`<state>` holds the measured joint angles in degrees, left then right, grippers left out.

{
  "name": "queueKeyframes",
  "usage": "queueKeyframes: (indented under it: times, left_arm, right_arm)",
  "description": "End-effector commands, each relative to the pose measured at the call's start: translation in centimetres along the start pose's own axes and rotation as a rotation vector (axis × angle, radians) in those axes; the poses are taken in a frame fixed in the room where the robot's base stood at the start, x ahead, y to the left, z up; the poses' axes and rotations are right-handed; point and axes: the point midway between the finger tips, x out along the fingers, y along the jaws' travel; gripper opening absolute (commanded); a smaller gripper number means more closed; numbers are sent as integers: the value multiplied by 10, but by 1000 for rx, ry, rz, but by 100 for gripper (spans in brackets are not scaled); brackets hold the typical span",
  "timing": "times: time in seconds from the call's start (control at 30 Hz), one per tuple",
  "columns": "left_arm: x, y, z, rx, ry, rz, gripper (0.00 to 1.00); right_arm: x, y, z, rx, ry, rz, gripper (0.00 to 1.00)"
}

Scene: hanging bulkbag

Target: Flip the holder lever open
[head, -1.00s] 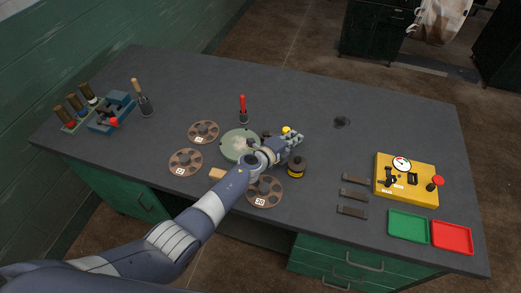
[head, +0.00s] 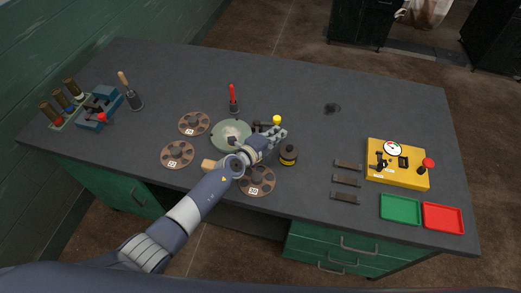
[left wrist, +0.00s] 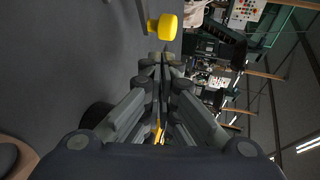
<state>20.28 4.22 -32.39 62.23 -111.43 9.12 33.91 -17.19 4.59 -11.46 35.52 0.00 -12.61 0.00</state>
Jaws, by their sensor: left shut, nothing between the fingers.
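A lever with a yellow knob (head: 277,120) stands beside the round green holder (head: 231,136) in the middle of the bench. My left gripper (head: 282,132) is shut and empty, just on the near side of the knob in the head view. The left wrist view shows its closed fingers (left wrist: 164,58), with the yellow knob (left wrist: 165,26) just beyond the fingertips. There seems to be a small gap between them. My forearm and hand hide part of the holder's near side and the lever's base. My right gripper is not in view.
Brown reels (head: 177,154) lie around the holder. A red-handled tool (head: 233,98) stands behind the holder. A yellow box (head: 397,164) is at the right. The back of the bench (head: 300,85) is mostly clear.

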Motion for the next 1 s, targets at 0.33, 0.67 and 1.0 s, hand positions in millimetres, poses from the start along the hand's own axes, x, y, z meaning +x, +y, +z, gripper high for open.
queueKeyframes:
  times: [0.33,0.67,1.0]
  left_arm:
    - [-56,19,1,-1,-2,4,0]
    - [-81,26,1,0,-2,3,0]
    - [-82,26,1,0,-2,3,0]
  right_arm:
    - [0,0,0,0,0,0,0]
    - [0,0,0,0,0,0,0]
    - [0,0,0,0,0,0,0]
